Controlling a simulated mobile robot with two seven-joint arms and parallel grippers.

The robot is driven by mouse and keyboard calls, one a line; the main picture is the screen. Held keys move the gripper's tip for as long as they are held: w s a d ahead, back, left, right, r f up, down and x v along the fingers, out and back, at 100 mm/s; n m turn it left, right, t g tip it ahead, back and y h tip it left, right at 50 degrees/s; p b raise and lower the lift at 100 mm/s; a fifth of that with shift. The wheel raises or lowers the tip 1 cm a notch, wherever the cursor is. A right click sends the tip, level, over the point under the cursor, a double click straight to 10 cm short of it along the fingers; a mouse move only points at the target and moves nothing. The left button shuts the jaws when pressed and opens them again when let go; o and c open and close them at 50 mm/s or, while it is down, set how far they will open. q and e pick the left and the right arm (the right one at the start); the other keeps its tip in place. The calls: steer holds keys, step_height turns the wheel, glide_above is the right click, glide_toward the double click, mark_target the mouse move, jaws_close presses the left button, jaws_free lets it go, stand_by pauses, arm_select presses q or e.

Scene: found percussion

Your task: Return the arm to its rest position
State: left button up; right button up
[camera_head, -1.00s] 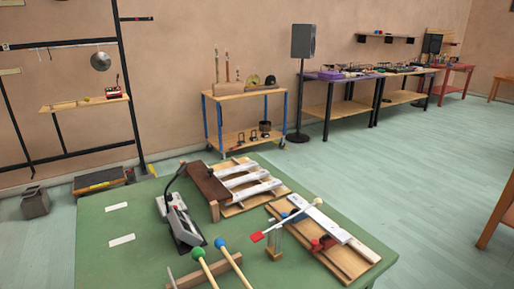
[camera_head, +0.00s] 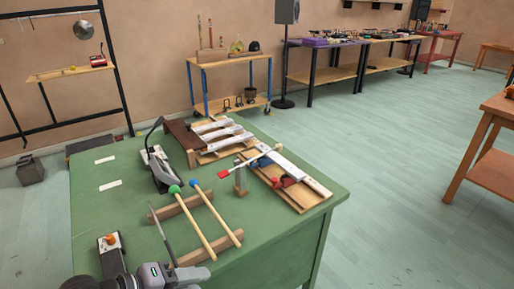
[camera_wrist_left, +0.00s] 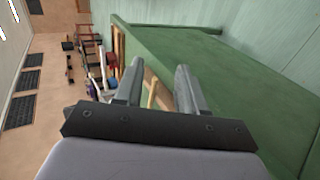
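My left gripper (camera_wrist_left: 157,84) shows in the left wrist view with its two grey fingers apart, and I see nothing held between them. Beyond the fingers is the broad green table surface (camera_wrist_left: 240,90), with small coloured items blurred to the left. The green table (camera_head: 290,245) there carries a green-headed mallet (camera_head: 191,219) and a blue-headed mallet (camera_head: 215,212), both lying across wooden blocks (camera_head: 210,249). A thin grey rod (camera_head: 161,234) lies beside them.
A grey-and-black device (camera_head: 162,171), a wooden board with white bars (camera_head: 222,134) and a board with a white-handled tool (camera_head: 290,170) sit on the table. A dark item with an orange knob (camera_head: 109,241) is at the lower left. Open floor (camera_head: 400,190) lies to the right.

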arm_select(q)
steer(key=s+a+f+m+t+y+p, duration=0.1)
steer(key=s+a+f+m+t+y, duration=0.1)
steer(key=s+a+f+m+y, duration=0.1)
steer(key=s+a+f+m+t+y+p, duration=0.1)
steer(key=s+a+f+m+y, duration=0.3)
steer(key=f, duration=0.6)
steer(key=s+m, duration=0.2)
steer(key=s, duration=0.1)
steer(key=shift+s+a+f+t+y, duration=0.2)
steer(key=shift+s+a+t+y, duration=0.1)
steer(key=shift+s+a+t, duration=0.1)
steer(key=shift+w, duration=0.1)
stand_by(0.6)
